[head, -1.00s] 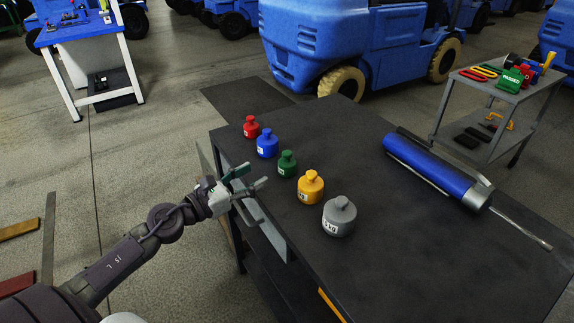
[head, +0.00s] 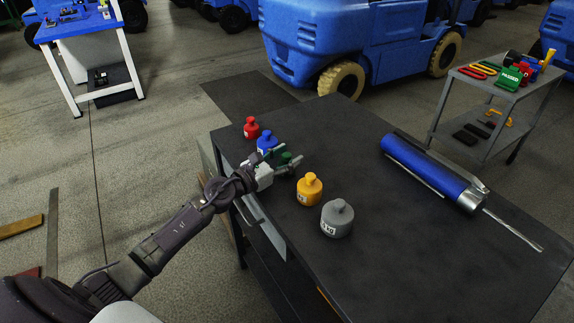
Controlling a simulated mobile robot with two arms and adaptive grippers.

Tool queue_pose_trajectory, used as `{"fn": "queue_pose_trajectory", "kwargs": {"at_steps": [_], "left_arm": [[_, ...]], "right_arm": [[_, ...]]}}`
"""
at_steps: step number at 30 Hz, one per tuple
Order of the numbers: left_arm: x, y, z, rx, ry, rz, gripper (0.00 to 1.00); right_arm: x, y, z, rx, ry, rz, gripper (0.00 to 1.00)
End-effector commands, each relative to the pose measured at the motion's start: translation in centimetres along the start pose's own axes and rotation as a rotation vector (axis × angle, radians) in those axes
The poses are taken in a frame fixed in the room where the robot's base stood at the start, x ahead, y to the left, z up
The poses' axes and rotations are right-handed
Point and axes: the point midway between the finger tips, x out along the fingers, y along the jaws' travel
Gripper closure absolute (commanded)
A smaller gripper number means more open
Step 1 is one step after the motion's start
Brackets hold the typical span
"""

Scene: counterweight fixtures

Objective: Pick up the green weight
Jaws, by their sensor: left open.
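The green weight (head: 286,157) stands on the dark table (head: 370,240), between the blue weight (head: 267,143) and the yellow weight (head: 310,190). My left gripper (head: 286,160) is open at the green weight, with its fingers reaching toward both sides of it. The gripper hides most of the weight's body, and its knob shows between the fingers. I cannot tell whether the fingers touch it. My right gripper is not in view.
A red weight (head: 251,128) stands at the far end of the row and a grey weight (head: 337,218) at the near end. A blue cylinder tool (head: 430,170) lies on the right. The table's middle is clear. A grey cart (head: 480,105) stands beyond.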

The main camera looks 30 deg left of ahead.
Motion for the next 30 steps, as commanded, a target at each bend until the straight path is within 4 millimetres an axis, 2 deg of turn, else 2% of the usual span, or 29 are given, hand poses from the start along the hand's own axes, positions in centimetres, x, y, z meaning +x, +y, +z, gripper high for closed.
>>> {"fn": "queue_pose_trajectory", "kwargs": {"at_steps": [6,16,30], "left_arm": [[0.08,-0.03,-0.07,0.0,0.001,-0.001,0.43],[0.05,-0.02,-0.05,0.0,0.001,0.0,0.98],[0.07,0.03,0.27,0.001,-0.003,0.0,1.0]], "right_arm": [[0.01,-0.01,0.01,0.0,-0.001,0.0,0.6],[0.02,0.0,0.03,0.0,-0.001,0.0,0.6],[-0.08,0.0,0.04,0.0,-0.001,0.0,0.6]]}}
